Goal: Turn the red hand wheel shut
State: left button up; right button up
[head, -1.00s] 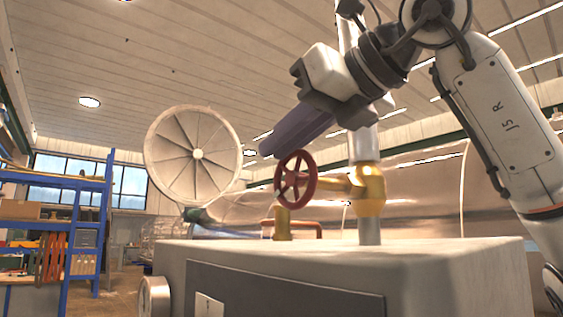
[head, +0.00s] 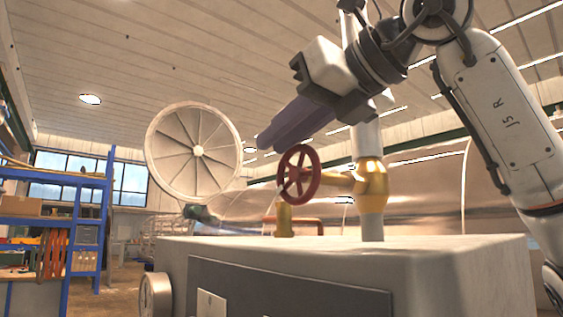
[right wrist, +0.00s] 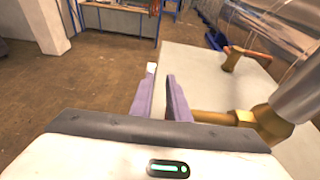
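The red hand wheel (head: 298,173) stands upright in the head view, on a brass valve (head: 371,187) fitted to a vertical pipe above a pale box. My right gripper (head: 264,139) comes in from the upper right. Its purple fingers point down and left, with tips above and a little left of the wheel's top rim. In the right wrist view the two fingers (right wrist: 160,95) are apart with nothing seen between them. The wheel does not show in the right wrist view. Whether a finger touches the rim cannot be told. My left gripper is not in view.
The pale box (head: 440,270) with a dark front panel fills the lower middle. A round spoked white door (head: 194,152) stands open behind, left of the wheel. A copper-coloured pipe (right wrist: 247,53) rises beyond the valve. Blue shelving (head: 75,220) is far left.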

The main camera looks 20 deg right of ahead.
jog(key=d+r, duration=0.1)
jog(key=s+d+r, duration=0.1)
jog(key=d, duration=0.1)
jog(key=shift+r, duration=0.35)
jog(key=shift+s+r, duration=0.2)
jog(key=shift+s, duration=0.05)
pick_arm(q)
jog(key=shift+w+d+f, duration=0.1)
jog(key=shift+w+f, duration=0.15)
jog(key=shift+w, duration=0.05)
pick_arm(e)
jog(key=shift+s+d+r, duration=0.2)
jog(key=shift+s+r, duration=0.85)
jog(key=shift+s+d+r, duration=0.15)
jog(key=shift+s+r, duration=0.85)
